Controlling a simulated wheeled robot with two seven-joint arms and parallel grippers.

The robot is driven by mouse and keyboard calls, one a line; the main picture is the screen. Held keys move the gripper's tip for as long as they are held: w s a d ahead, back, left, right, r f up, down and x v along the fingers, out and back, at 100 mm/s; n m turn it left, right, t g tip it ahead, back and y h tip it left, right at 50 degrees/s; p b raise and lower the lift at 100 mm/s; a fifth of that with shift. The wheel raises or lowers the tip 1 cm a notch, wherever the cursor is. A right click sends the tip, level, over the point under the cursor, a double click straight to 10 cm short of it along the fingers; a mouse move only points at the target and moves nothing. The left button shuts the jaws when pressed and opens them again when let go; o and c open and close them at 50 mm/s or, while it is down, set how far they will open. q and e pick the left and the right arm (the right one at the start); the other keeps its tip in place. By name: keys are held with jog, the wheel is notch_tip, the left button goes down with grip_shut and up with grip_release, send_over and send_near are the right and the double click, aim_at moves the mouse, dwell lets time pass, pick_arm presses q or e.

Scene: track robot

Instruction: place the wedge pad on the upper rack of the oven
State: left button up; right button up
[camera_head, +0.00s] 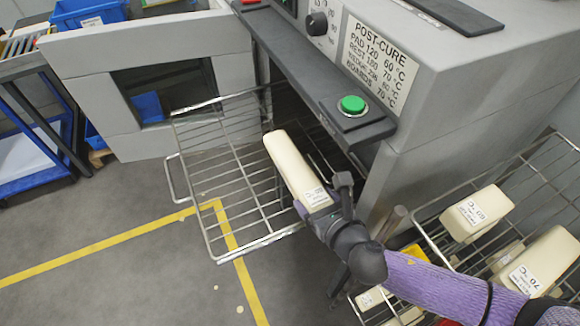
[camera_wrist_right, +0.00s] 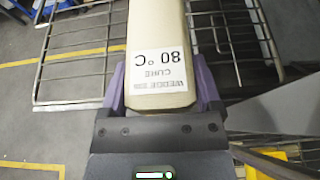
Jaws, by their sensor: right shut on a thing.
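My right gripper (camera_head: 338,200) is shut on the wedge pad (camera_head: 292,165), a long cream block. In the right wrist view, the pad (camera_wrist_right: 157,25) sits between the fingers of my right gripper (camera_wrist_right: 160,88), and its upside-down label reads "80 °C CURE". The pad is held over a wire oven rack (camera_head: 185,190) that extends out of the oven (camera_head: 450,110). I cannot tell whether the pad touches the wires. The rack also shows in the right wrist view (camera_wrist_right: 75,65). The oven's inside is mostly hidden. My left gripper is not in view.
The grey oven door (camera_head: 85,65) stands open at the left. A dark ledge with a green button (camera_head: 352,105) overhangs the rack's right side. At right, a wire shelf (camera_head: 565,165) holds several cream pads, including one marked 70 °C (camera_head: 545,262). Yellow lines mark the floor.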

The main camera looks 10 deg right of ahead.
aim_at(297, 172)
jog(key=w, duration=0.2)
jog(key=w+a, duration=0.1)
jog(key=w, duration=0.2)
jog(key=w+a+b, duration=0.1)
jog(key=w, duration=0.1)
jog(key=shift+w+a+f, duration=0.1)
jog(key=shift+w+a, duration=0.05)
jog(key=shift+a, duration=0.05)
jog(key=shift+w+a+f, duration=0.1)
jog(key=shift+w, duration=0.2)
notch_tip(297, 172, down, 4)
jog(key=shift+r+b, duration=0.25)
jog(key=shift+b, duration=0.9)
jog(key=shift+r, duration=0.15)
jog(key=o, duration=1.1)
jog(key=shift+s+r, duration=0.1)
jog(key=shift+r, duration=0.05)
jog(key=p+v, duration=0.3)
jog(key=v, duration=0.8)
jog(key=shift+s+p, duration=0.2)
jog(key=shift+p, duration=0.2)
jog(key=shift+s+r, duration=0.1)
jog(key=shift+s, duration=0.05)
